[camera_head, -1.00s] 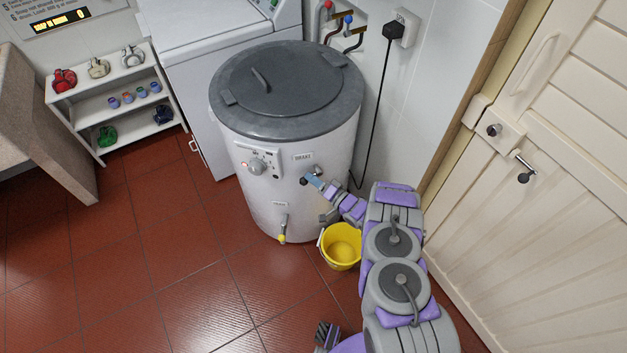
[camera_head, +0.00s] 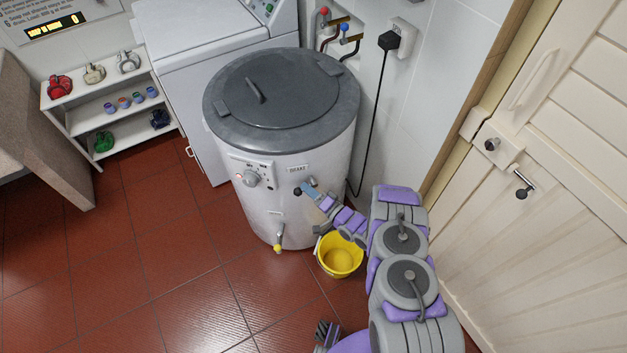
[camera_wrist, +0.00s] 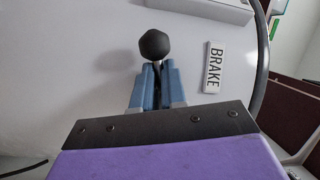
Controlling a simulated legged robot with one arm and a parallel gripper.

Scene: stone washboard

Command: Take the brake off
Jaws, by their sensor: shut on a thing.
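The brake is a dark knob (camera_wrist: 155,44) on a short stem on the white side of the spin drum (camera_head: 290,215). It shows as a small dark knob in the head view (camera_head: 297,191). A label reading BRAKE (camera_wrist: 214,67) is beside it; in the head view the label (camera_head: 298,168) is just above it. My gripper (camera_wrist: 151,72) has its blue fingers shut on the stem right behind the knob; in the head view my gripper (camera_head: 309,188) reaches the drum from the right. The fingers hide most of the stem.
The drum has a grey lid (camera_head: 280,90), a dial (camera_head: 250,178) and a yellow-tipped tap (camera_head: 278,245). A yellow bucket (camera_head: 340,258) stands below my arm. A door (camera_head: 560,150) is at right; a shelf (camera_head: 110,110) is at left. Red floor is clear at front left.

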